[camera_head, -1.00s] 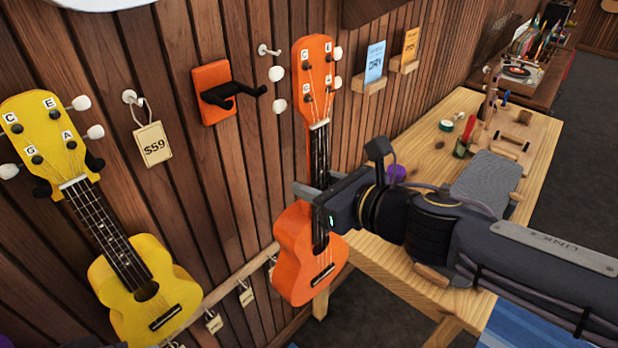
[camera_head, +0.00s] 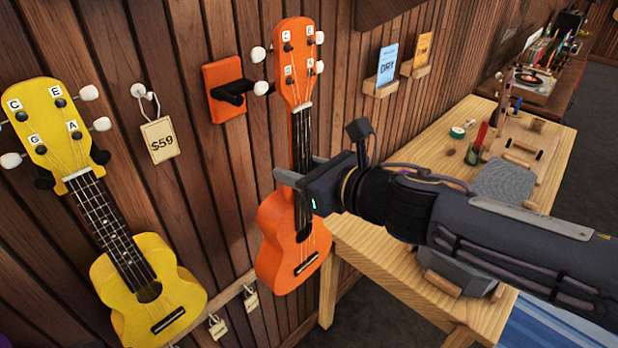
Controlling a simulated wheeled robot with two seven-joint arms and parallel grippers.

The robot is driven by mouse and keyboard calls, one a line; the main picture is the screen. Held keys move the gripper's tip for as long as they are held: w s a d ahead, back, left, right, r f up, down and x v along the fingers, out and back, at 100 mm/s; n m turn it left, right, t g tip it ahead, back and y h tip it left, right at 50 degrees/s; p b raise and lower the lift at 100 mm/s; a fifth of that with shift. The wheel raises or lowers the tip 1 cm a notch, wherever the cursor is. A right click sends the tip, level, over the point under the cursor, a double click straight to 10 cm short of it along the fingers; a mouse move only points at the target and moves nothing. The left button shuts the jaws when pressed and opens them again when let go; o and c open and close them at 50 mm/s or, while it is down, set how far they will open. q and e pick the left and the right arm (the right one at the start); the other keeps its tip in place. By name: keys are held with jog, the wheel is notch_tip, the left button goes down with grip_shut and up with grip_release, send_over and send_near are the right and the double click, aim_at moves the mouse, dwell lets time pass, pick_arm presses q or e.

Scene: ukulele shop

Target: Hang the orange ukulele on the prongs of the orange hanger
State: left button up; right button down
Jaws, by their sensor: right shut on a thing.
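The orange ukulele (camera_head: 283,248) is upright in front of the wooden wall, its headstock at the top with white tuning pegs. My right gripper (camera_head: 293,180) is shut on its neck, just above the body. The headstock is just right of the prongs, and a left-side peg overlaps the prong tip in the picture. I cannot tell the depth gap between them. My left gripper is not in view.
A yellow ukulele (camera_head: 150,270) hangs on the wall at the left, beside a $59 tag (camera_head: 160,140) on a peg. Card holders (camera_head: 381,88) are on the wall to the right. A wooden workbench (camera_head: 400,275) with tools stands under my right arm.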

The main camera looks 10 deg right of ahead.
jog(key=w+a, duration=0.1)
jog(key=w, duration=0.1)
jog(key=w+a+b, duration=0.1)
jog(key=w+a, duration=0.1)
jog(key=shift+w+a, duration=0.1)
jog(key=shift+w, duration=0.1)
dwell(0.3)
jog(key=shift+w, duration=0.2)
dwell(0.7)
jog(key=shift+w+a+b, duration=0.2)
jog(key=shift+w+a, duration=0.65)
jog(key=shift+w, duration=0.3)
jog(key=shift+w+a+b, duration=0.2)
jog(key=shift+w+a, duration=0.65)
jog(key=shift+w, duration=0.25)
